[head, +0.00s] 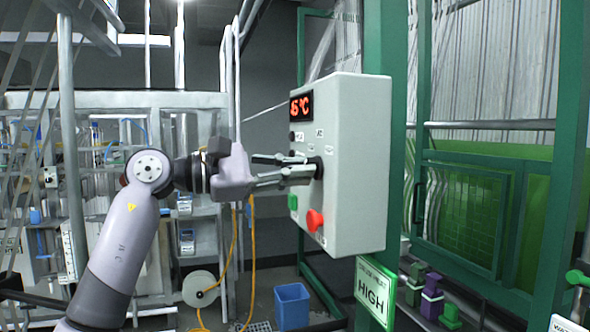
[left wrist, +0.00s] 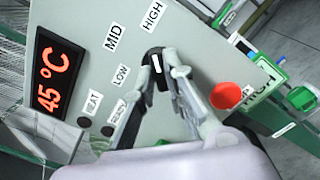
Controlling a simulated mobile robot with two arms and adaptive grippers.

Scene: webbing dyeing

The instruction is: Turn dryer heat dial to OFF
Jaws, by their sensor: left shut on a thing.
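The dryer heat dial is a dark knob on the front of a pale grey control box (head: 360,165). In the left wrist view the dial (left wrist: 157,72) carries a white mark that points up the picture, toward the HIGH label (left wrist: 152,17). The MID label (left wrist: 113,37) and LOW label (left wrist: 121,76) lie to its left. My left gripper (head: 312,170) is shut on the dial, with a finger on each side of it in the left wrist view. The fingers hide part of the dial and some lettering. My right gripper is not in view.
A red display (left wrist: 52,83) reads 45 °C. A red button (head: 315,220) and a green button (head: 293,202) sit below the dial. A HIGH sign (head: 375,293) hangs under the box. A blue bin (head: 292,305) stands on the floor.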

